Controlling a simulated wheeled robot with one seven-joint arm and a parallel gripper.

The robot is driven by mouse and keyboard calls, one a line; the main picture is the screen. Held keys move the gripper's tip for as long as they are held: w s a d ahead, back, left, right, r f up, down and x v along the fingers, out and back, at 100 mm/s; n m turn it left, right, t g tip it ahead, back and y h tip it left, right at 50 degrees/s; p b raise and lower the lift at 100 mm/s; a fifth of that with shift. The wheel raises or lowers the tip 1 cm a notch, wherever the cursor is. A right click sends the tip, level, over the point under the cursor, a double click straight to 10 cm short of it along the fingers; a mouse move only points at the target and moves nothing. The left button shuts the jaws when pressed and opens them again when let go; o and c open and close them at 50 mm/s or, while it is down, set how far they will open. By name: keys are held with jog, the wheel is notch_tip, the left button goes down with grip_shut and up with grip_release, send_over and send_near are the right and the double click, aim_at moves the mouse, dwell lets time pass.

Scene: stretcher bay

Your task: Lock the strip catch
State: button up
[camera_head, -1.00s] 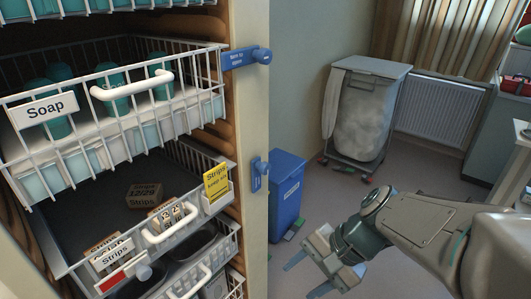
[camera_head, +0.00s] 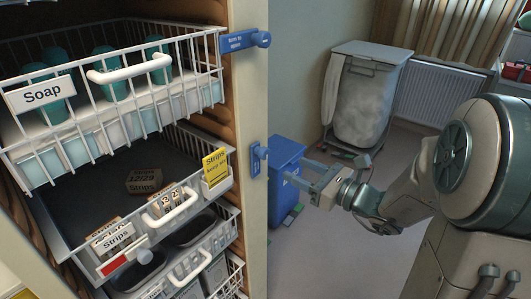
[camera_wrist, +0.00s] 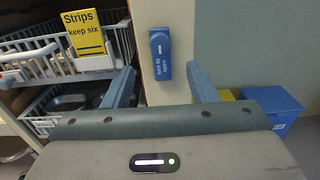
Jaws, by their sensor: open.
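The strip catch (camera_head: 256,166) is a small blue lever on the pale cabinet post, beside the Strips drawer (camera_head: 208,205). It hangs upright. In the wrist view the catch (camera_wrist: 161,55) has its round knob at the top and reads "turn to open". The Strips drawer stands pulled out of the cabinet and holds small boxes; its yellow "keep six" card also shows in the wrist view (camera_wrist: 85,40). My gripper (camera_head: 290,173) is open and empty, to the right of the catch and apart from it. In the wrist view its fingers (camera_wrist: 160,85) frame the catch's sides.
Above, the Soap basket (camera_head: 150,110) stands out, with another blue catch (camera_head: 245,41) lying sideways on the post. A blue bin (camera_head: 284,155) stands behind my gripper. A lidded laundry trolley (camera_head: 362,105) stands by the radiator. Open floor lies between.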

aim_at(267, 155)
jog(key=p+x, duration=0.1)
jog(key=x, duration=1)
jog(key=shift+w+a+p, duration=0.1)
jog(key=shift+a+p, duration=0.05)
jog(key=shift+p, duration=0.2)
grip_shut()
